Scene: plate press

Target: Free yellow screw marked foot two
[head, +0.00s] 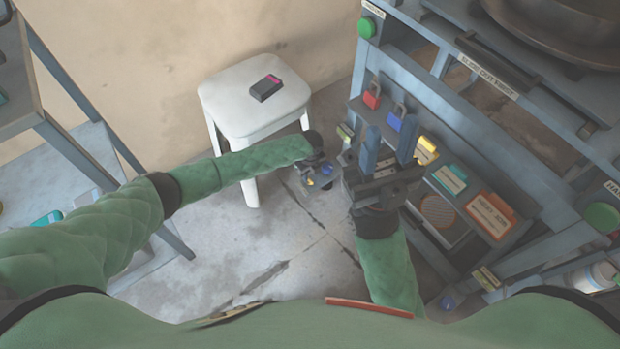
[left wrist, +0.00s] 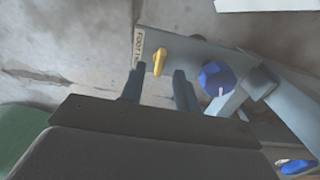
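The yellow screw (left wrist: 160,60) sits on a grey foot plate beside a pale label (left wrist: 138,45) starting with "FOOT"; the rest is unreadable. In the head view the yellow screw (head: 310,182) is small, low by the press frame. My left gripper (left wrist: 158,88) is open; its two fingers point toward the plate, with the screw in line with the gap between them and nothing held. In the head view my left gripper (head: 318,158) is just above the screw, its fingers hard to make out. My right gripper (head: 389,150) is open and empty, fingers up, before the press shelf.
A blue knob (left wrist: 217,78) is on the same plate, right of the screw. A white stool (head: 250,112) holds a dark box (head: 265,90). The press shelves carry red and blue padlocks (head: 372,97) and an orange-framed sign (head: 491,214). Floor in the middle is clear.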

